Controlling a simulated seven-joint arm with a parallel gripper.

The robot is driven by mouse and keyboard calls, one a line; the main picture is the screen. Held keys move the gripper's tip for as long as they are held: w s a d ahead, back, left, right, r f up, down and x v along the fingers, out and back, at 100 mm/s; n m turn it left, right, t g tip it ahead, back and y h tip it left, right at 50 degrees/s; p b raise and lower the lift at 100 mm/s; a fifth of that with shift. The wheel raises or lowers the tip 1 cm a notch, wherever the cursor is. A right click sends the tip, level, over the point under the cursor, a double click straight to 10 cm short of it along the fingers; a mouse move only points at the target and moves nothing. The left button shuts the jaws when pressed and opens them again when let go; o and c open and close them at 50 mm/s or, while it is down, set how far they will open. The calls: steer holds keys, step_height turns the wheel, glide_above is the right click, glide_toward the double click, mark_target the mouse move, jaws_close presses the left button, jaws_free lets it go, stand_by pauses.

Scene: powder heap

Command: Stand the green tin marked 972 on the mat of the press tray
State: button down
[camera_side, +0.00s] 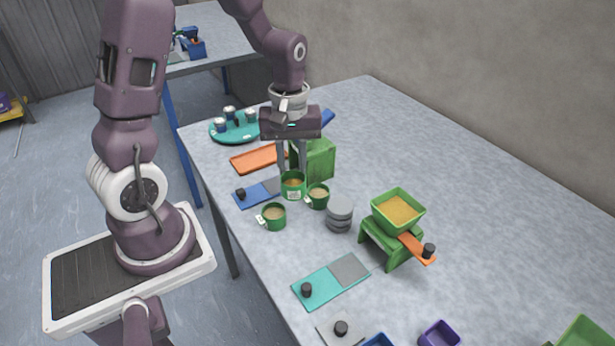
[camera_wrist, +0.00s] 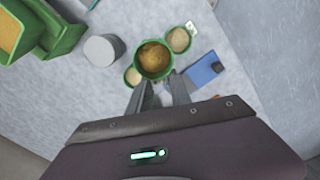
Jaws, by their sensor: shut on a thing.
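A green tin (camera_side: 293,193) with a white label and tan powder inside is between the fingers of my gripper (camera_side: 292,170), which is shut on it. The label is too small to read. In the wrist view the tin (camera_wrist: 154,76) sits upright at the fingertips (camera_wrist: 160,87); I cannot tell whether it touches the table. A blue tray (camera_side: 250,196) with a grey mat and black knob lies just left of the tin. A teal tray (camera_side: 318,288) with a grey mat (camera_side: 350,270) and black knob lies nearer the front. I cannot tell which is the press tray.
Green cups with tags and powder (camera_side: 273,217) (camera_side: 318,197) flank the tin. A grey round stack (camera_side: 340,214) and a green stand with a hopper (camera_side: 398,212) are to its right. Behind are a green block (camera_side: 321,161), an orange tray (camera_side: 255,160) and a teal plate (camera_side: 232,133).

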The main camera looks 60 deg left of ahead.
steer(key=s+a+n, duration=0.3)
steer(key=a+n, duration=0.6)
steer(key=n, duration=1.2)
steer(key=shift+a+f, duration=0.1)
steer(key=shift+f, duration=3.2)
steer(key=shift+f, duration=0.4)
steer(key=c, duration=0.7)
jaws_free()
step_height(320, 180, up, 7)
